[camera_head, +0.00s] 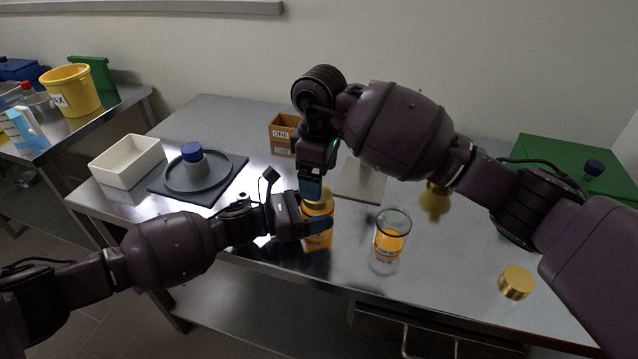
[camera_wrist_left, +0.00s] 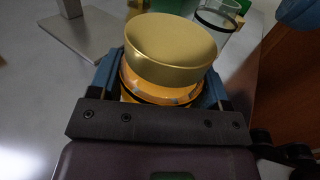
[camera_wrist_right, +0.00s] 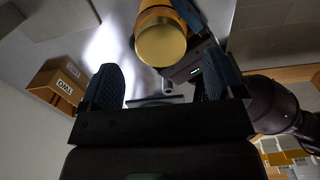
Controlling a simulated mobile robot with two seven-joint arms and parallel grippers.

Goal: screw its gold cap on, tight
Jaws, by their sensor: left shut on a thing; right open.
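A jar with amber contents (camera_head: 318,241) stands upright in my left gripper (camera_head: 304,231), which is shut around its body. A gold cap (camera_head: 318,206) sits on top of the jar; it fills the middle of the left wrist view (camera_wrist_left: 170,48). An amber band shows under its rim, and I cannot tell how tight it is. My right gripper (camera_head: 313,188) is open, just above and beside the cap. In the right wrist view the cap (camera_wrist_right: 161,45) lies beyond the open fingers, not between them.
A loose gold cap (camera_head: 516,282) lies farther right. A gold-topped item (camera_head: 437,198) is partly behind my right arm. A cardboard box (camera_head: 283,131), white tray (camera_head: 128,162) and dark mat (camera_head: 226,186) are behind.

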